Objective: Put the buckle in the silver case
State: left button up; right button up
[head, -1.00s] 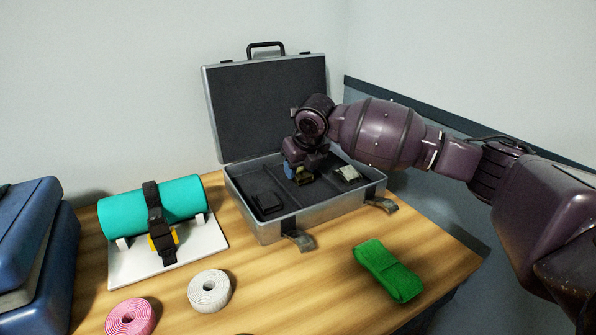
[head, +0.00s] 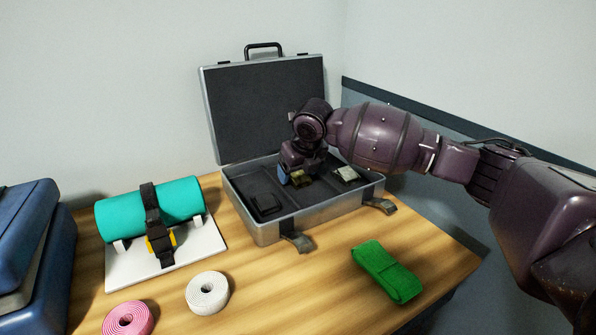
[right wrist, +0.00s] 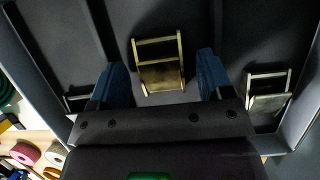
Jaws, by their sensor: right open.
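The silver case (head: 318,210) stands open on the table, its lid up against the wall. A brass buckle (head: 300,178) is in its middle compartment; in the right wrist view the brass buckle (right wrist: 159,62) appears to lie on the dark lining. My right gripper (head: 291,175) points down into the case. In the right wrist view the blue fingers of my right gripper (right wrist: 162,78) are open, one on each side of the brass buckle, with gaps between. A silver buckle (head: 346,174) lies in the right compartment and a black buckle (head: 264,203) in the left. My left gripper is out of view.
A teal roll (head: 178,204) with a black strap and yellow-black buckle rests on a white stand at the left. A white strap coil (head: 207,293), a pink coil (head: 129,318) and a folded green strap (head: 386,271) lie in front. Blue cases (head: 38,255) stand far left.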

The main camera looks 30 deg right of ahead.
aim_at(302, 177)
jog(key=p+v, duration=0.2)
jog(key=v, duration=0.4)
jog(key=shift+w+r, duration=0.1)
jog(key=shift+r, duration=0.1)
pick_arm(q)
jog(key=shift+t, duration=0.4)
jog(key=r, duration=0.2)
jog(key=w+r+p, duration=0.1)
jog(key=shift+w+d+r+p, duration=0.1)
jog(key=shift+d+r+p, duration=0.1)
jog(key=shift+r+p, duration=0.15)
pick_arm(e)
jog(key=v, duration=0.6)
jog(key=shift+f, duration=0.1)
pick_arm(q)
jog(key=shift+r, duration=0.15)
